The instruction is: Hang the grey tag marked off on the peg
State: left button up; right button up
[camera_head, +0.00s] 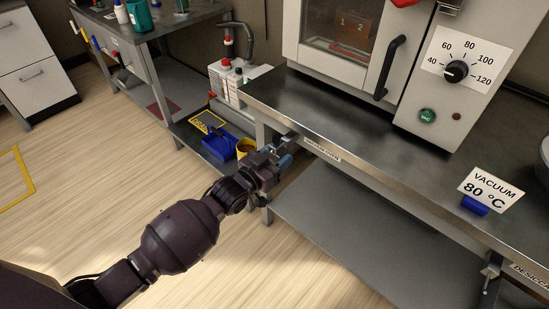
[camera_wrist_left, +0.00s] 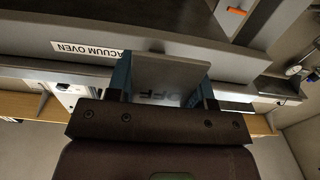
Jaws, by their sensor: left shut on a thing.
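My left gripper (camera_head: 277,156) is at the near left end of the steel bench, by its front edge. In the left wrist view its blue fingers (camera_wrist_left: 165,88) are shut on the grey tag (camera_wrist_left: 168,72). The tag is a flat plate, and dark letters reading "OFF" show upside down on its lower part. In the head view the tag is small and mostly hidden by the gripper. My right gripper is not in view.
The steel bench (camera_head: 376,150) carries a vacuum oven (camera_head: 335,55) with a dial and a "VACUUM 80 °C" sign (camera_head: 490,188). Its front edge has a "VACUUM OVEN" label (camera_head: 322,151). A lower shelf (camera_head: 345,235) is bare. A blue bin (camera_head: 219,146) stands behind the gripper.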

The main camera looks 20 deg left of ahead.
pick_arm(q)
jog(key=shift+w+d, duration=0.2)
jog(key=shift+w, duration=0.3)
jog(key=shift+w+d+f, duration=0.15)
jog(key=shift+w, duration=0.25)
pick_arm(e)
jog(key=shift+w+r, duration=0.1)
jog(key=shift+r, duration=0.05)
pick_arm(q)
jog(key=shift+w+f, duration=0.15)
jog(key=shift+f, duration=0.1)
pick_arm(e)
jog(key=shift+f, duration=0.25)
pick_arm(q)
jog(key=o, duration=1)
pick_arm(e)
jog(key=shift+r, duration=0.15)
pick_arm(q)
jog(key=p+v, duration=0.2)
jog(key=v, duration=0.9)
jog(key=shift+d, duration=0.1)
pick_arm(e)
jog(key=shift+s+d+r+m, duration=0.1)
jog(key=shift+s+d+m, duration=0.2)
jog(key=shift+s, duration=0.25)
